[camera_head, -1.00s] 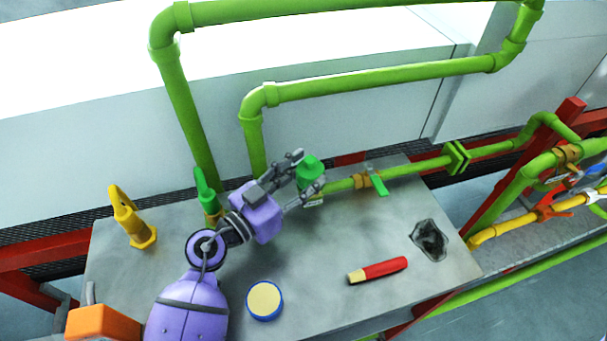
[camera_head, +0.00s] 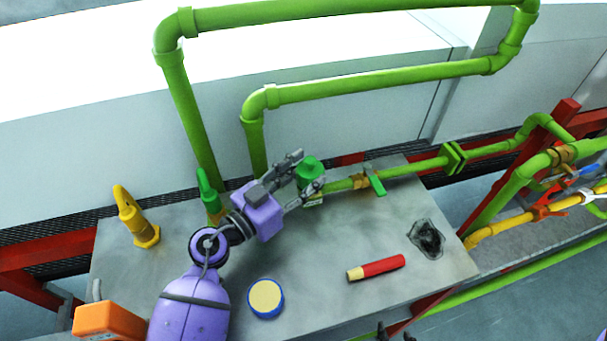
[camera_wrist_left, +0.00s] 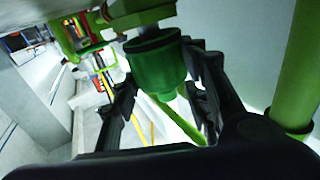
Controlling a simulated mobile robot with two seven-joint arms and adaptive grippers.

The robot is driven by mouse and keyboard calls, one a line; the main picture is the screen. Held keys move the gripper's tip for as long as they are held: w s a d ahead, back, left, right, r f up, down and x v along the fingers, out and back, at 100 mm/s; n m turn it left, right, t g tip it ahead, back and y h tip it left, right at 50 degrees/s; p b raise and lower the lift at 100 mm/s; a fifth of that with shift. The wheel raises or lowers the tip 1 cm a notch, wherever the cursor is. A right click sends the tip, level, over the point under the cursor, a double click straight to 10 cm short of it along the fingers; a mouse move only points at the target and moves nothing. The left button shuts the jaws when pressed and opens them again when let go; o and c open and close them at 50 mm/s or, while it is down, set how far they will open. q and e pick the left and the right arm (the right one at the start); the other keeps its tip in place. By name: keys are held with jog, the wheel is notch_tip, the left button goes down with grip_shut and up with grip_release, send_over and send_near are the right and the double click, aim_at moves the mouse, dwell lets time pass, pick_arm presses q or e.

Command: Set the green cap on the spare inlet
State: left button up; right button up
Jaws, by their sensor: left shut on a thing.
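The green cap (camera_head: 311,168) is a short round piece at the back of the metal table, between the fingers of my left gripper (camera_head: 304,173). The left gripper is shut on it. In the left wrist view the cap (camera_wrist_left: 158,66) sits between the two dark fingers, close to a green pipe part (camera_wrist_left: 140,14). A green pipe (camera_head: 340,185) runs right from just beside the cap, with a small white label below it. I cannot tell whether the cap touches the inlet. Dark tips, likely of my right gripper (camera_head: 395,335), show at the bottom edge.
A green-handled valve (camera_head: 376,183) is right of the cap. A yellow piece (camera_head: 134,218), a blue-rimmed round tin (camera_head: 266,299), a red stick (camera_head: 378,268) and a dark ragged patch (camera_head: 427,238) are on the table (camera_head: 335,240). Green pipes rise behind.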

aim_at(301, 181)
pick_arm(q)
jog(key=shift+f, duration=0.6)
pick_arm(e)
jog(key=shift+s+f, duration=0.35)
jog(key=shift+f, duration=0.05)
pick_arm(q)
jog(key=o, duration=0.9)
jog(key=shift+p+v, duration=0.55)
jog(key=shift+v, duration=2.3)
jog(key=shift+p+v, duration=0.45)
jog(key=shift+v, duration=2.2)
pick_arm(e)
jog(key=shift+t, duration=0.4)
jog(key=w+r, duration=0.1)
jog(key=r, duration=0.1)
jog(key=w+r, duration=0.2)
jog(key=shift+w+r, duration=0.15)
jog(key=shift+r, duration=0.1)
